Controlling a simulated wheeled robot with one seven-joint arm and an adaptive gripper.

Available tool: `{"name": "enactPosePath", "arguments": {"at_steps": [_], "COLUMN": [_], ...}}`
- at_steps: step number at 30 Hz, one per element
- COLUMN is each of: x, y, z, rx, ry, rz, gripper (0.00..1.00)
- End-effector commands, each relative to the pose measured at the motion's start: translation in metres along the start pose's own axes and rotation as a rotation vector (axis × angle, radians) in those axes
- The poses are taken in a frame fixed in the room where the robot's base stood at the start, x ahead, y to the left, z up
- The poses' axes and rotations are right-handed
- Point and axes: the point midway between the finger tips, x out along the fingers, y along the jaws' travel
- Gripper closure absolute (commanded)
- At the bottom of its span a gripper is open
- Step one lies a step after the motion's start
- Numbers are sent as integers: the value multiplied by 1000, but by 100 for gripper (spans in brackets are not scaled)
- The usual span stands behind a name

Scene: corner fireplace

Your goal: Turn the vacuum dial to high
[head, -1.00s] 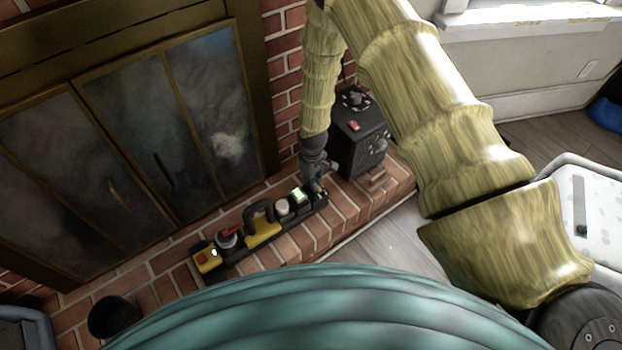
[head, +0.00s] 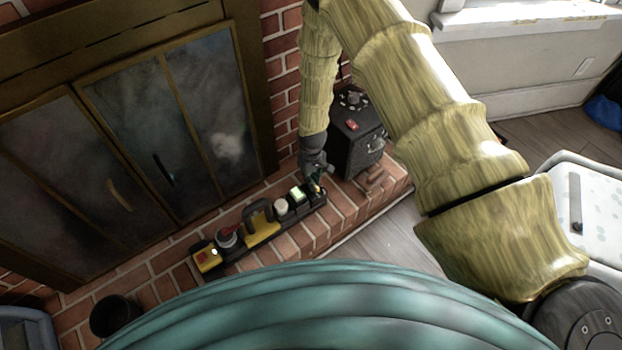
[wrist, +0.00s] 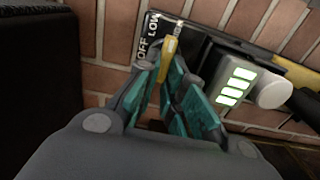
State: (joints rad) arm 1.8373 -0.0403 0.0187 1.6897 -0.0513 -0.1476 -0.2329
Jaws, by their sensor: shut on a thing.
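The vacuum dial shows as a yellow bar (wrist: 168,46) at the end of a black panel (wrist: 197,40) in the wrist view. The words OFF and LOW are printed to its left; any HIGH mark is not readable. My gripper (wrist: 171,66) has its teal fingers closed around the near part of the yellow bar. In the head view my gripper (head: 315,180) is at the right end of the long black unit (head: 232,260) on the brick hearth. The dial is small there, a bit of yellow by the fingertips.
A green-lit indicator (wrist: 237,85) and a white knob (wrist: 269,92) sit beside the dial. A dark bucket (head: 113,316) is at lower left.

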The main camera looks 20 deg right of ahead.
Motion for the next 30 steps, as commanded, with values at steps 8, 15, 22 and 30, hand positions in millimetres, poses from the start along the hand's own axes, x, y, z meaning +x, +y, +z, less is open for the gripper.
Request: {"name": "enactPosePath", "arguments": {"at_steps": [8, 15, 22, 30], "x": [0, -3, -27, -70], "y": [0, 0, 0, 0], "z": [0, 0, -1, -1], "rx": [0, 0, 0, 0], "ry": [0, 1, 1, 2], "rz": [0, 0, 0, 0], "gripper": [68, 68, 68, 68]}}
